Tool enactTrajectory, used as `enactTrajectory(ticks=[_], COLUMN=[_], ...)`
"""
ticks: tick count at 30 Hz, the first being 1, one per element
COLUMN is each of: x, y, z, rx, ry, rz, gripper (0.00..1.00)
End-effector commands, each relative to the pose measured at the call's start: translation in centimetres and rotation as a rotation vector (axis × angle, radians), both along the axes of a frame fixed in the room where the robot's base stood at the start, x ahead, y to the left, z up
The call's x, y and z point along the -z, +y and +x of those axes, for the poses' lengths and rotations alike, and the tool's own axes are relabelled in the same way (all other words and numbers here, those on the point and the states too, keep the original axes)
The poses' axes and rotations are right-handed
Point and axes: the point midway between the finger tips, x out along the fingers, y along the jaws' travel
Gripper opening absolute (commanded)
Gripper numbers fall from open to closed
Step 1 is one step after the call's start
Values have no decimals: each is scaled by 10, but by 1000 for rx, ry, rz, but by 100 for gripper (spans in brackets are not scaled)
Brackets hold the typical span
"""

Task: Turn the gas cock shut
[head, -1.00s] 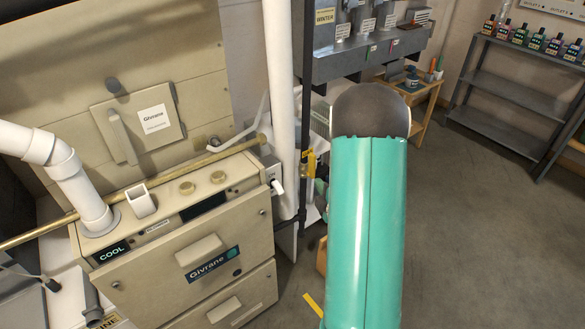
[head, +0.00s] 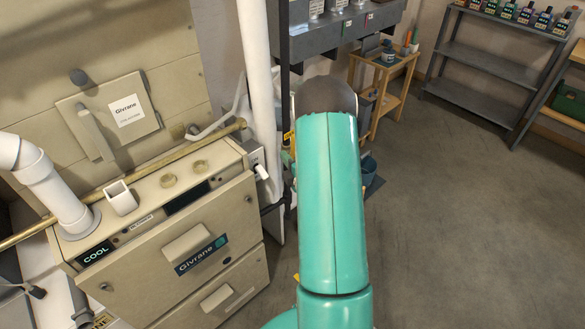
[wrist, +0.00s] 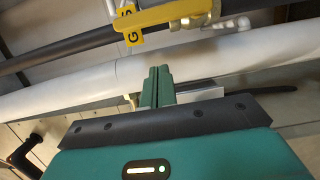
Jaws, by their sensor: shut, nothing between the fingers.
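The gas cock shows in the wrist view as a yellow lever (wrist: 170,13) on a brass-coloured body (wrist: 200,18). A yellow tag (wrist: 131,27) with black letters, partly cut off by the top edge, hangs at the lever's left end. In the head view only a sliver of yellow (head: 288,137) shows beside my teal arm, which hides the rest. My gripper (wrist: 157,76) is shut and empty. Its green fingertips point toward the cock, below the lever in the picture and apart from it. The head view does not show the fingers.
A white pipe (wrist: 70,85) and a dark pipe (wrist: 75,46) cross the wrist view near the fingers. In the head view the beige furnace (head: 215,225) stands left, with a white upright pipe (head: 258,70) beside it. Open floor (head: 450,220) lies right.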

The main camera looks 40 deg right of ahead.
Motion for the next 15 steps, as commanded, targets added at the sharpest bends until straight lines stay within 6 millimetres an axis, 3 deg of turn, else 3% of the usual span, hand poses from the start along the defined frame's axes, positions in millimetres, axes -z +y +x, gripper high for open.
enactTrajectory(ticks=[1,6,15], x=[0,0,0], y=[-4,-29,-38], z=[8,8,10], rx=[-1,-1,-3], ry=[-1,-1,1], rz=[0,0,2], gripper=[0,0,0])
